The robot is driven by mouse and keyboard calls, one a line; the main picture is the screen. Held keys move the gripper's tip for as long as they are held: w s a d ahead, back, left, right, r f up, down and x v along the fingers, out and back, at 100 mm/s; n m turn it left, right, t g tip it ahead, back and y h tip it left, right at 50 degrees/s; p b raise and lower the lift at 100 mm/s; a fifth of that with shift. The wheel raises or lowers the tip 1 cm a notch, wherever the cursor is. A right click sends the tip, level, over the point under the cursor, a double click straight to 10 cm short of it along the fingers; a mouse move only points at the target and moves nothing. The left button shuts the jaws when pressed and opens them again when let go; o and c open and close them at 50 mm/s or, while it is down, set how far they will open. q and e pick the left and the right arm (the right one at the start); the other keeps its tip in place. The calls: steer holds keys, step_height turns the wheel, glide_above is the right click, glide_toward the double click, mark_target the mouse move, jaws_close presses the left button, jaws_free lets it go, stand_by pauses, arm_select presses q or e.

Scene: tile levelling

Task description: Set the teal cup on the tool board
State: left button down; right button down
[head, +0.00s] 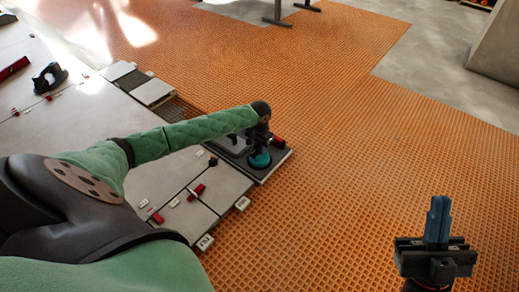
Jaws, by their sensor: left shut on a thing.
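The teal cup (259,158) is at the lower end of my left gripper (262,143), over the dark tool board (270,174). My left gripper is shut on the cup; its fingers are mostly hidden by the wrist. The cup looks upright and low at the board, but I cannot tell whether its base touches the surface. My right gripper (438,218) is at the lower right, with its blue fingers together and nothing between them, well away from the board.
Red wedges (196,192) and pale clips sit along the grey tiles at left. Small grey tiles (153,92) lie at the tile edge. The orange mat (340,130) is largely clear.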

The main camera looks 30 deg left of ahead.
stand_by(0.3)
arm_select(q)
steer(key=c, duration=1.3)
jaws_free()
steer(key=shift+f, duration=0.1)
